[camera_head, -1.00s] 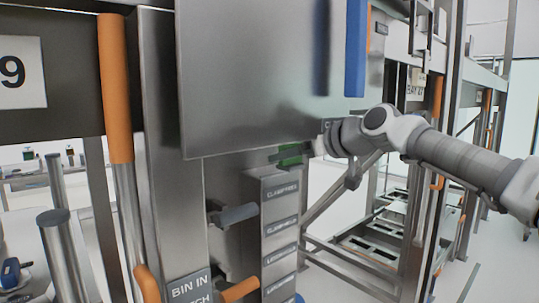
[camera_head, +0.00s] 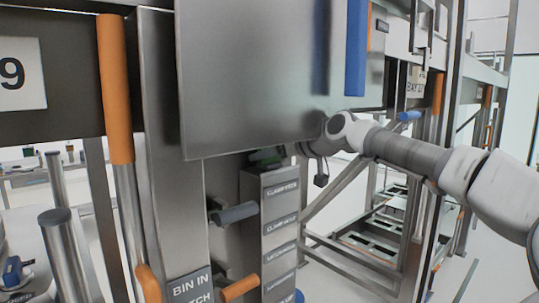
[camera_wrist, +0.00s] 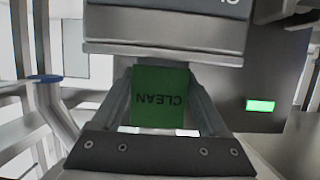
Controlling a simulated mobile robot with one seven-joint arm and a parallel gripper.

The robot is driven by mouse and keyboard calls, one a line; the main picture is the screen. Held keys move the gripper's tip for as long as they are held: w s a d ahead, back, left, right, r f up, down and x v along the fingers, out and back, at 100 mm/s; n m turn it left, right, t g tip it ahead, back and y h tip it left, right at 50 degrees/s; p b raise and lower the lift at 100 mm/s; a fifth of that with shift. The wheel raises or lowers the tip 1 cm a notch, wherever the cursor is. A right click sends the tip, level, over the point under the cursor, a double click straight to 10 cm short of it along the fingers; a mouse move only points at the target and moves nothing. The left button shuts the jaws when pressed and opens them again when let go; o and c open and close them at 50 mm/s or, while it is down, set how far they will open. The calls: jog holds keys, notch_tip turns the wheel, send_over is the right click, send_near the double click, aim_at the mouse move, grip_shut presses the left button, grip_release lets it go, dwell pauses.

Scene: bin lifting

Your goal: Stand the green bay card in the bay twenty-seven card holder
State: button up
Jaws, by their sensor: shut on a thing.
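The green bay card (camera_wrist: 160,97) is between the two fingers of my gripper (camera_wrist: 160,74) in the wrist view. Its word CLEAN appears upside down. The fingers are shut on it. In the head view, the card (camera_head: 266,156) shows as a small dark green patch under the lower edge of a large steel panel, just above the labelled column. My gripper (camera_head: 292,151) is partly hidden by that panel. A BAY 27 sign (camera_head: 416,87) hangs on the frame at the right. I cannot make out its card holder for certain.
The large steel panel (camera_head: 260,80) hangs close above my gripper. The labelled column (camera_head: 281,215) stands below, with grey and orange handles at its left. In the wrist view, a grey block (camera_wrist: 165,47) lies just beyond the card, and a bright green rectangle (camera_wrist: 260,105) shows at right.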

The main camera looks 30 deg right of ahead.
jog(key=shift+f, duration=0.15)
jog(key=o, duration=1.3)
jog(key=shift+r, duration=0.25)
jog(key=shift+s+d, duration=0.1)
jog(key=shift+s, duration=0.2)
jog(key=v, duration=1.1)
jog(key=shift+s+b, duration=0.25)
jog(key=shift+b, duration=0.05)
